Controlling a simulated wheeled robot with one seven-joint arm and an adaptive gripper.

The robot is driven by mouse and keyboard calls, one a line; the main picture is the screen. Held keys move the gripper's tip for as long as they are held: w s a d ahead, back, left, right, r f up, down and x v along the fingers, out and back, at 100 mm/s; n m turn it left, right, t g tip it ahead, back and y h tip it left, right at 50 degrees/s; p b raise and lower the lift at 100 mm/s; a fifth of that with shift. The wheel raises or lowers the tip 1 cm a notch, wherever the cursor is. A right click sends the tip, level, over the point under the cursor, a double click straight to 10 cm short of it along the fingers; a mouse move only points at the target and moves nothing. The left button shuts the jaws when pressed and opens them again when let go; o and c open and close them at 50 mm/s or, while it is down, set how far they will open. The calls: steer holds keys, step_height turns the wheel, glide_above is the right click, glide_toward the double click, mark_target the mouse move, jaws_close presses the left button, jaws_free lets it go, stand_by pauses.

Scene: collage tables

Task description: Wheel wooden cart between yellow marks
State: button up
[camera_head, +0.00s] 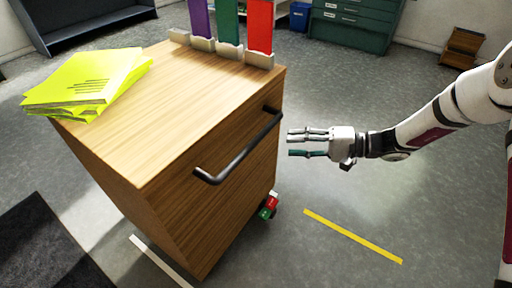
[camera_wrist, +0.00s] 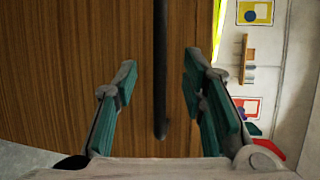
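The wooden cart (camera_head: 182,112) stands at the left of the head view, with a dark bar handle (camera_head: 240,148) on its right face. My gripper (camera_head: 291,144) is open and empty to the right of this face, fingers pointing at the handle and apart from it. In the wrist view the handle (camera_wrist: 160,75) runs upright between the two open fingers, with the wood grain (camera_wrist: 60,60) behind it. One yellow mark (camera_head: 352,236) lies on the floor right of the cart. No second yellow mark shows.
Yellow-green papers (camera_head: 85,80) and purple, green and red upright pieces (camera_head: 229,22) in holders sit on the cart's top. Small red and green blocks (camera_head: 268,206) are by its lower right edge. A white strip (camera_head: 158,262) and dark mat (camera_head: 40,250) lie left. Floor right is open.

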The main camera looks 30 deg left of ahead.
mark_target(256, 145)
steer(key=b+x, duration=0.1)
steer(key=x, duration=1.1)
steer(key=shift+s+a, duration=0.1)
steer(key=shift+a, duration=0.1)
jaws_close()
